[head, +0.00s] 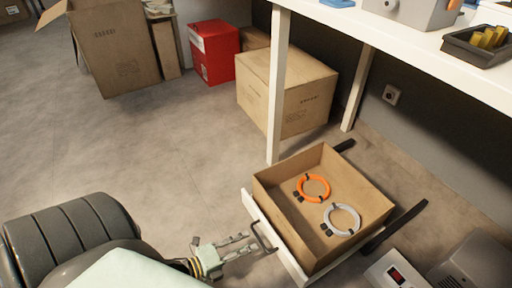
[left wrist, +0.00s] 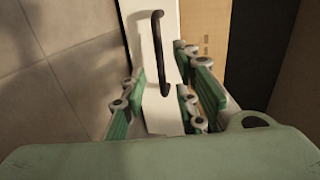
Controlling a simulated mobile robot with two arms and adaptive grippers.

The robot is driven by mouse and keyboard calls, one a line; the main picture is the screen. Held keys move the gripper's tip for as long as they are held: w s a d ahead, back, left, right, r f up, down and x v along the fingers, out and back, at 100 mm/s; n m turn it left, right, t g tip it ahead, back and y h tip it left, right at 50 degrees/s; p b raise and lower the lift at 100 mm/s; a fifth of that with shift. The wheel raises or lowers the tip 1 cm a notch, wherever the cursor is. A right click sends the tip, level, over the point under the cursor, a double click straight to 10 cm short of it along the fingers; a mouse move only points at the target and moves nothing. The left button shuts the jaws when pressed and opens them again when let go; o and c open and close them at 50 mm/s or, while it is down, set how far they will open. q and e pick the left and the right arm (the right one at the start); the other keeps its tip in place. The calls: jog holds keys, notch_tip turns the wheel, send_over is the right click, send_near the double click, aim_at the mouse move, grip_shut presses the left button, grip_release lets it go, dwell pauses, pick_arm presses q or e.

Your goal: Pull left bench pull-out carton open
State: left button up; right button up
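The pull-out carton (head: 268,192) is a brown open-topped box on dark rails below the white bench, standing out from under it. It has a white front panel (head: 256,209) with a dark bar handle (head: 263,238); an orange cable coil and a grey one lie inside. My left gripper (head: 240,246) is just in front of the panel, close to the handle. In the left wrist view its green fingers (left wrist: 163,100) are apart, with the lower end of the handle (left wrist: 160,45) between or just beyond them; contact cannot be told. My right gripper is not in view.
The white bench (head: 420,45) and its leg (head: 277,95) stand above and behind the carton. A closed carton (head: 285,85), a red box (head: 213,50) and an open carton (head: 112,45) stand farther back. Grey equipment (head: 475,265) is at lower right. The floor at left centre is clear.

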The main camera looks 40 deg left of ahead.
pick_arm(q)
jog(key=v, duration=0.6)
dwell(0.5)
